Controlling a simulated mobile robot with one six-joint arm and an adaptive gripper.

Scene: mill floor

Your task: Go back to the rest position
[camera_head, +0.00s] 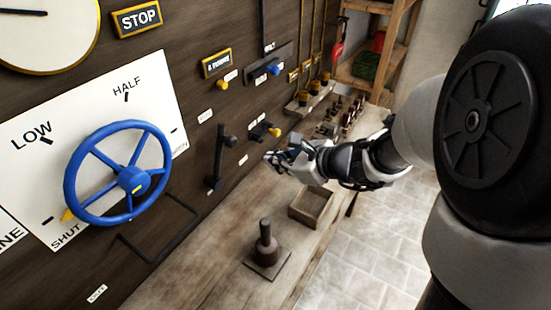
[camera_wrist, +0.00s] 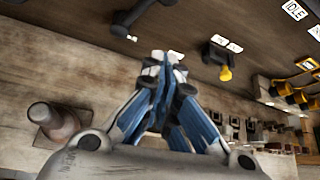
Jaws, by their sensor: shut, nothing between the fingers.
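My gripper (camera_head: 276,160) is shut and empty, held out over the wooden bench in front of the dark wall panel. In the wrist view its blue-sided fingers (camera_wrist: 163,58) meet at the tips, with nothing between them. In the head view it is right of a black lever (camera_head: 218,160) on the panel and beyond a small open wooden box (camera_head: 310,222). My arm reaches in from the right side of the head view.
A blue handwheel (camera_head: 132,181) stands out from a white dial plate at left. A dark round-knobbed peg (camera_head: 265,243) stands on the bench; it also shows in the wrist view (camera_wrist: 50,120). A yellow-tipped lever (camera_head: 274,132) is near my gripper. Tiled floor (camera_head: 370,255) lies open at right.

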